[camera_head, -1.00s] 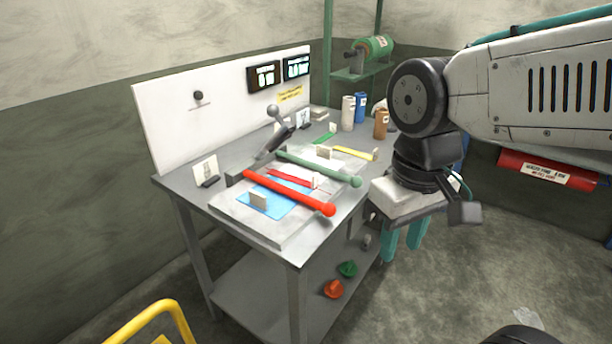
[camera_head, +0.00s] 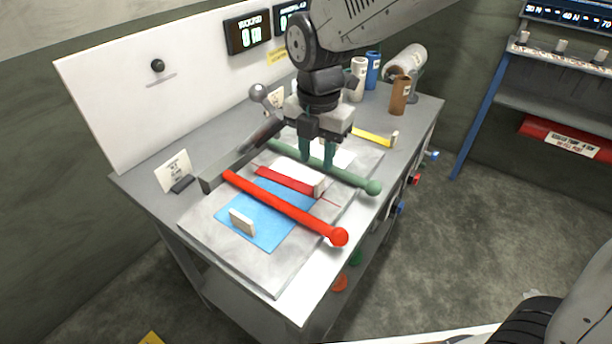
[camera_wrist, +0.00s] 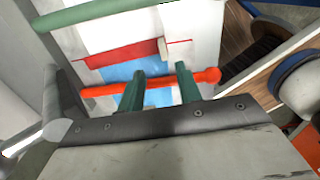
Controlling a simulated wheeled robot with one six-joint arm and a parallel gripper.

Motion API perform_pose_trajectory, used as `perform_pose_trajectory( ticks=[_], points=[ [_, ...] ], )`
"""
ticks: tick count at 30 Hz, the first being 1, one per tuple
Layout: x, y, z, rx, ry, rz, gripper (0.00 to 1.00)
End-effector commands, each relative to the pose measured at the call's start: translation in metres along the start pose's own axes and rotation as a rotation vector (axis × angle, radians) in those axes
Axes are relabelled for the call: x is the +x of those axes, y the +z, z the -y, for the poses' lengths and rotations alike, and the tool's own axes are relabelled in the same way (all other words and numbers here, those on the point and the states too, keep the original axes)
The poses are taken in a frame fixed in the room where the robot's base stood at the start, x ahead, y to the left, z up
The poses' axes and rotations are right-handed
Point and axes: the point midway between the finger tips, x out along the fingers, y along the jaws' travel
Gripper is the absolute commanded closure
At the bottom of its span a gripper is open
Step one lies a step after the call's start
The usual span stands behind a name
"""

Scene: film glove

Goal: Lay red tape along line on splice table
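The red tape (camera_head: 283,180) lies flat on the splice table's grey plate (camera_head: 205,225), between a red bar and a green bar. A pale tab (camera_head: 319,186) stands upright at its right end. A thin red line (camera_head: 329,200) runs out past the tape there. The wrist view also shows the tape (camera_wrist: 122,53), its tab (camera_wrist: 163,48) and the line (camera_wrist: 180,41). My gripper (camera_head: 317,164) hangs above the plate near the green bar, behind the tab in the head view. Its two teal fingers are apart with nothing between them; they also show in the wrist view (camera_wrist: 160,78).
The red bar (camera_head: 290,212) and green bar (camera_head: 345,175) cross the plate. A blue sheet (camera_head: 262,232) with another pale tab (camera_head: 242,222) lies in front.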

Motion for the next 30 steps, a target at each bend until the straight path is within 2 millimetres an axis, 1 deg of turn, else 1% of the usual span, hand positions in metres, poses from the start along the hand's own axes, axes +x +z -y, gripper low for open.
perform_pose_trajectory(
  ticks=[8, 11, 15, 18, 21, 27, 28, 29, 30],
  points=[
    [0.027, 0.000, 0.001, -0.020, -0.004, -0.002, 0.65],
    [0.040, 0.001, 0.003, -0.019, -0.005, -0.003, 0.65],
    [0.062, 0.003, 0.004, -0.020, -0.005, -0.002, 0.65],
    [0.073, 0.002, 0.004, -0.021, -0.004, -0.002, 0.65],
    [0.078, 0.002, 0.004, -0.021, -0.003, -0.001, 0.65],
    [0.078, 0.002, 0.003, -0.020, -0.001, -0.001, 0.65],
    [0.078, 0.002, 0.003, -0.020, -0.001, -0.001, 0.71],
    [0.078, 0.002, 0.003, -0.020, -0.001, -0.001, 0.79],
    [0.078, 0.002, 0.004, -0.020, -0.002, -0.001, 0.91]
  ],
)
